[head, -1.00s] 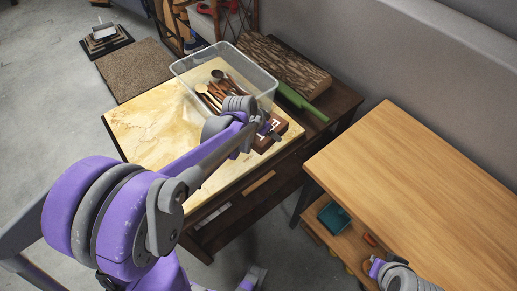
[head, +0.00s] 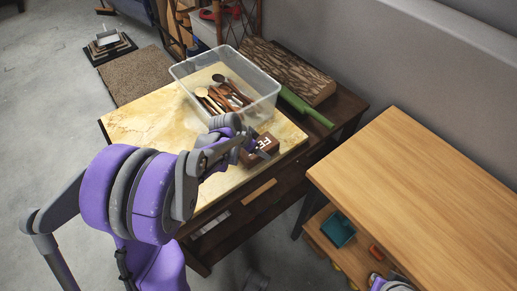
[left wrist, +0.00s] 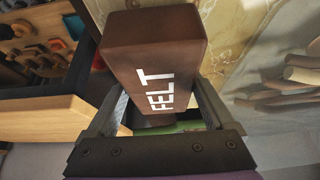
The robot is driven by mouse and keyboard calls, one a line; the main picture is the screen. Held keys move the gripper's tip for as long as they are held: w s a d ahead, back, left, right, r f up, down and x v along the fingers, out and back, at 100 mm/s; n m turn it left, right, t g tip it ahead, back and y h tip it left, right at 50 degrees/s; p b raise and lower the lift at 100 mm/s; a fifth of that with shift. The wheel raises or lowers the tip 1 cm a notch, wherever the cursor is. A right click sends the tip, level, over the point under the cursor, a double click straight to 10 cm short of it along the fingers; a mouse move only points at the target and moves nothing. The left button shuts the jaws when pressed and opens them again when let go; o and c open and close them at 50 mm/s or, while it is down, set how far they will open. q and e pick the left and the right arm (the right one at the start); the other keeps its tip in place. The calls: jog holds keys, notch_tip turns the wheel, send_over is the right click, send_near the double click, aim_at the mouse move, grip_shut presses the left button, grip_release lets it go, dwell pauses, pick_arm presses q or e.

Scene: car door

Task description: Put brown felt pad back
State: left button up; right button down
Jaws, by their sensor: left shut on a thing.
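The brown felt pad (head: 264,147) is a dark brown block with white "FELT" lettering. My left gripper (head: 254,150) is shut on it. In the left wrist view the pad (left wrist: 158,50) sits between the two fingers of the left gripper (left wrist: 160,108). In the head view the pad appears over the front right part of the marble-topped table (head: 150,125); I cannot tell whether it touches the top. Part of my right arm's end (head: 385,284) shows at the bottom edge, with its jaws not clear.
A clear bin (head: 262,98) with wooden utensils stands behind the pad. A green-handled tool (head: 305,108) and a bark-textured block (head: 290,72) lie to its right. A wooden table (head: 430,190) stands at right, with a teal item (head: 338,230) on its lower shelf.

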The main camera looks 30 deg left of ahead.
pick_arm(q)
jog(key=shift+f, duration=0.1)
jog(key=shift+f, duration=0.15)
jog(key=o, duration=1.2)
jog(key=shift+r, duration=0.4)
jog(key=p+v, duration=0.2)
jog(key=v, duration=0.9)
jog(key=shift+s+r, duration=0.1)
jog(key=shift+s, duration=0.05)
jog(key=s+d+n, duration=0.1)
jog(key=s+d, duration=0.3)
jog(key=s, duration=0.2)
jog(key=s+d+f+n+y, duration=0.1)
jog(key=s+d+n, duration=0.1)
jog(key=s+d, duration=0.2)
jog(key=s+d+n+y, duration=0.1)
jog(key=s+d, duration=0.3)
jog(key=s, duration=0.3)
jog(key=shift+s+d+f+g, duration=0.2)
jog(key=shift+s+f+g, duration=0.05)
jog(key=shift+s+g, duration=0.1)
